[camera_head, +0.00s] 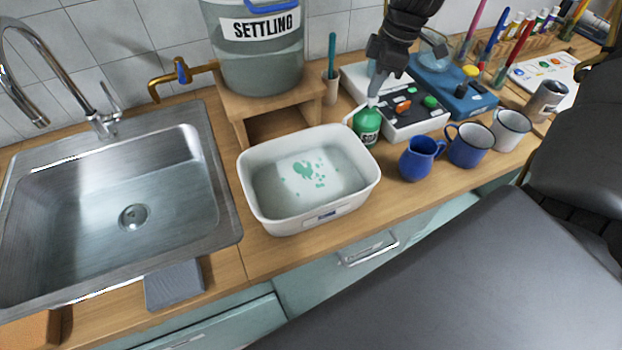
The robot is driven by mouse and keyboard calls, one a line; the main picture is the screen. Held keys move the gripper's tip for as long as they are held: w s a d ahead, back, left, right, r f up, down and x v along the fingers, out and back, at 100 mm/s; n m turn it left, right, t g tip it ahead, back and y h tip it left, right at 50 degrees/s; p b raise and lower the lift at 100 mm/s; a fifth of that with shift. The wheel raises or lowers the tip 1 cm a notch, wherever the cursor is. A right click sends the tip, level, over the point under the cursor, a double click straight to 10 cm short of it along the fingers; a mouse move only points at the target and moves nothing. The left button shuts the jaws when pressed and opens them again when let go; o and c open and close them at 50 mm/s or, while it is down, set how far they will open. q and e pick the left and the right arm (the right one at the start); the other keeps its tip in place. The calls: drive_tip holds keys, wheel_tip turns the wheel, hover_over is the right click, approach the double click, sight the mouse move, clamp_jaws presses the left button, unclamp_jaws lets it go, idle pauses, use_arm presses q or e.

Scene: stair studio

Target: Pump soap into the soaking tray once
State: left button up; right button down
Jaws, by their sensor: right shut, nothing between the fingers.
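The soaking tray (258,208) is a white tub on the counter between the sink and the mugs. Green blobs of soap (305,170) show on its bottom. The green soap bottle (367,127) stands upright at the tray's back right corner, its white pump spout pointing left toward the tray. My right gripper (374,90) comes down from above, shut and empty, with its tips at the pump head; whether they touch it I cannot tell. My left gripper is not in view.
The steel sink (215,215) is at left. A wooden stand (235,105) bears the settling tank (260,70) behind the tray. A white device (425,125) stands behind the bottle. A blue jug (419,160) and enamel mugs (468,148) stand at right.

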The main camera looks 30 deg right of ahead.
drive_tip(key=shift+a+p+v, duration=0.2)
drive_tip(key=shift+p+v, duration=0.5)
drive_tip(key=shift+v, duration=0.5)
drive_tip(key=shift+w+r, duration=0.15)
drive_tip(key=shift+r, duration=0.05)
drive_tip(key=shift+r+p, duration=0.35)
drive_tip(key=shift+r, duration=0.1)
drive_tip(key=v, duration=0.1)
drive_tip(key=p+v, duration=0.1)
drive_tip(key=v, duration=0.1)
drive_tip(key=p+v, duration=0.1)
drive_tip(key=shift+w+a+r, duration=0.25)
drive_tip(key=shift+a+r, duration=0.15)
drive_tip(key=shift+r, duration=0.1)
